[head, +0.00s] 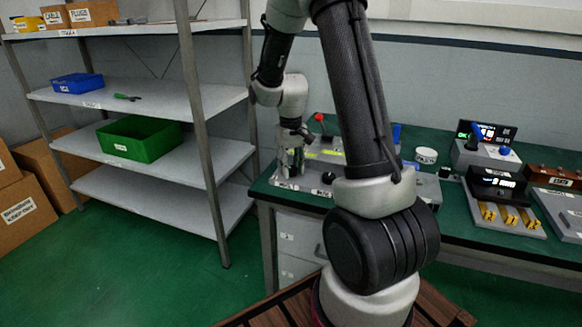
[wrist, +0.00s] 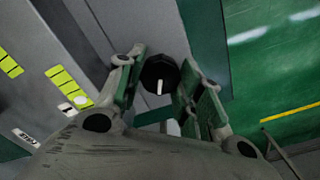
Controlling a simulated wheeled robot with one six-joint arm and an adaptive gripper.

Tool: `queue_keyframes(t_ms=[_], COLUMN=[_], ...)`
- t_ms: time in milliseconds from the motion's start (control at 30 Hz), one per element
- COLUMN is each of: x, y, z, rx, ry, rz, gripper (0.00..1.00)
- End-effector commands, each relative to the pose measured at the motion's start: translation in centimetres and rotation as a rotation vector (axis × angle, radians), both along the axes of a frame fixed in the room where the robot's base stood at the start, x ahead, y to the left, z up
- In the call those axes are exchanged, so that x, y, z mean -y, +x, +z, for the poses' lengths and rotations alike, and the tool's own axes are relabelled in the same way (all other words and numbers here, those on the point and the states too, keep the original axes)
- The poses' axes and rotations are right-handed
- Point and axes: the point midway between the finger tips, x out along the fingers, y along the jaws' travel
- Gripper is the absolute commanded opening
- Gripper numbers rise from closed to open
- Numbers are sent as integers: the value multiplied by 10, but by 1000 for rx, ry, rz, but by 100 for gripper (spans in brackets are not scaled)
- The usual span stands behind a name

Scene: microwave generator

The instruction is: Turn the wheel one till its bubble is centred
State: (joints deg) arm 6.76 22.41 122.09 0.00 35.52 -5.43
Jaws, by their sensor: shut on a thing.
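A black round wheel (wrist: 159,73) with a white mark on it stands between the fingers of my gripper (wrist: 158,88) in the wrist view. My gripper is shut on this wheel. In the head view, my gripper (head: 292,152) reaches down at the left end of the grey unit on the bench, and the wheel is hidden there. Yellow-green level strips with dark lines, one nearer (wrist: 68,88) and one at the edge (wrist: 10,66), lie to the left in the wrist view. I cannot make out which strip belongs to this wheel or where its bubble sits.
Another black knob (head: 328,178) sits on the unit's front, and a red-tipped lever (head: 319,118) stands behind. The green bench (head: 455,205) carries several devices at right. A grey shelf rack (head: 150,97) stands close to the left.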

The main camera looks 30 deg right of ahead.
Motion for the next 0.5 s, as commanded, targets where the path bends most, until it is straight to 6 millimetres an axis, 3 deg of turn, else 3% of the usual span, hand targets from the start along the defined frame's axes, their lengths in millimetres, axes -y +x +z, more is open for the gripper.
queue_keyframes(t_ms=[500], x=[0], y=[0], z=[0], rx=[2], ry=[-1], rz=[445], gripper=[12])
